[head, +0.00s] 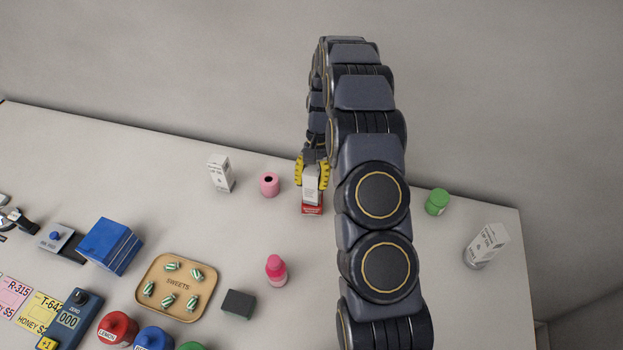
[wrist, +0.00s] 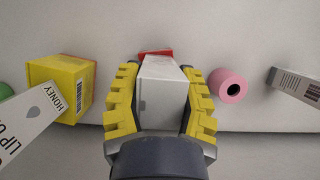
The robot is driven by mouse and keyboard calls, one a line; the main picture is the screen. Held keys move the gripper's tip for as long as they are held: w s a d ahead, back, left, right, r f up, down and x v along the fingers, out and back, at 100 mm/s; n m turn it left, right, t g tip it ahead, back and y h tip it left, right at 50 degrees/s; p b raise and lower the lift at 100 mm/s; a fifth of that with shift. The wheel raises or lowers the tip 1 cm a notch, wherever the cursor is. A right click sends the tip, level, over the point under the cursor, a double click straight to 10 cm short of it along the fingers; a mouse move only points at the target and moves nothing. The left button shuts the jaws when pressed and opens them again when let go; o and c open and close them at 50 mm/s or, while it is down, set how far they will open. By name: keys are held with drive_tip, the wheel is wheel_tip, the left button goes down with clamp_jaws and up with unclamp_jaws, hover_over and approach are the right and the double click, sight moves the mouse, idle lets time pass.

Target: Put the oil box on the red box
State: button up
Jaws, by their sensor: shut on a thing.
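My gripper (head: 312,172) is shut on a small white box (head: 311,189), with one yellow finger on each side. In the wrist view the white box (wrist: 162,88) fills the space between the fingers (wrist: 160,95); I cannot read its print, so whether it is the oil box is not certain. The red box (head: 312,210) shows just below the white box in the head view. In the wrist view only a strip of the red box (wrist: 155,52) shows past the white box. I cannot tell whether the two boxes touch.
A pink roll (head: 269,184) and another white box (head: 221,174) stand left of my gripper. A green jar (head: 437,202) stands right of my arm.

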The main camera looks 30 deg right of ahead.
drive_tip(key=shift+f, duration=0.1)
drive_tip(key=o, duration=1)
drive_tip(key=v, duration=1.2)
drive_tip(key=shift+r, duration=0.2)
